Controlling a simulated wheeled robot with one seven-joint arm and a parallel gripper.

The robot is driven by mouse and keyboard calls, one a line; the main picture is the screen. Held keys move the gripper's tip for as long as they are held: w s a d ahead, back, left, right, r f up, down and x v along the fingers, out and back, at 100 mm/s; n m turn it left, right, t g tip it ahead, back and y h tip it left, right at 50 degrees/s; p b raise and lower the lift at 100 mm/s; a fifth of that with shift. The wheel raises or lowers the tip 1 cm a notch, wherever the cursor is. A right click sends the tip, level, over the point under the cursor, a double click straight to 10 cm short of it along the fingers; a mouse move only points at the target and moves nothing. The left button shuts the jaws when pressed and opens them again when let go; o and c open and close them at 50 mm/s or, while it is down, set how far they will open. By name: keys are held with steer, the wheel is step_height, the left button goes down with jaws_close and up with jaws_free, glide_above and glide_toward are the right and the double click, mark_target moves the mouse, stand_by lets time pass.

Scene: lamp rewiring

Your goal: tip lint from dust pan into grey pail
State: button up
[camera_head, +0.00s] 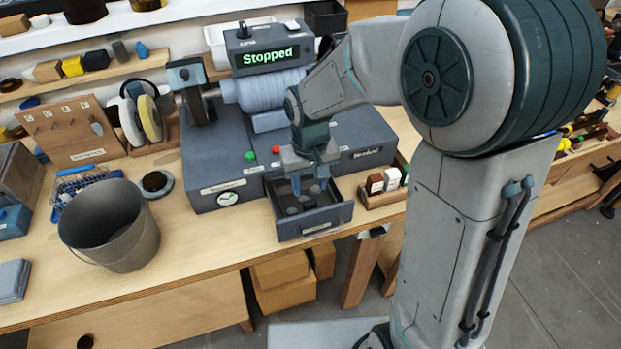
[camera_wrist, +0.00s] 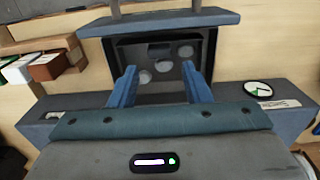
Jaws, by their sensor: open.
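The dust pan (camera_head: 335,216) is a dark drawer-like tray pulled out from the front of the grey machine. It also shows in the wrist view (camera_wrist: 160,23), with its front panel at the top. Several pale grey lint clumps (camera_wrist: 163,67) lie inside it. My gripper (camera_head: 308,187) points down over the pan. In the wrist view its two blue fingers (camera_wrist: 158,70) are apart, with nothing held between them; I cannot tell whether they touch the pan. The grey pail (camera_head: 112,225) stands upright on the bench at the left, and its bottom is hidden.
The machine (camera_head: 222,185) carries a thread spool and a display reading "Stopped". A small wooden rack of blocks (camera_head: 382,190) stands right of the pan. A blue wire basket (camera_head: 75,187) and a round dark dish (camera_head: 156,184) are behind the pail. Bench top is clear between pail and pan.

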mark_target(311, 204)
steer(key=shift+f+b, duration=2)
steer(key=shift+f, duration=0.9)
steer(key=c, duration=0.8)
steer(key=shift+s+d+r, duration=0.1)
steer(key=shift+s+r, duration=0.05)
steer(key=shift+s, duration=0.2)
step_height(311, 204, up, 9)
steer(key=p, duration=0.6)
steer(key=shift+p, duration=0.35)
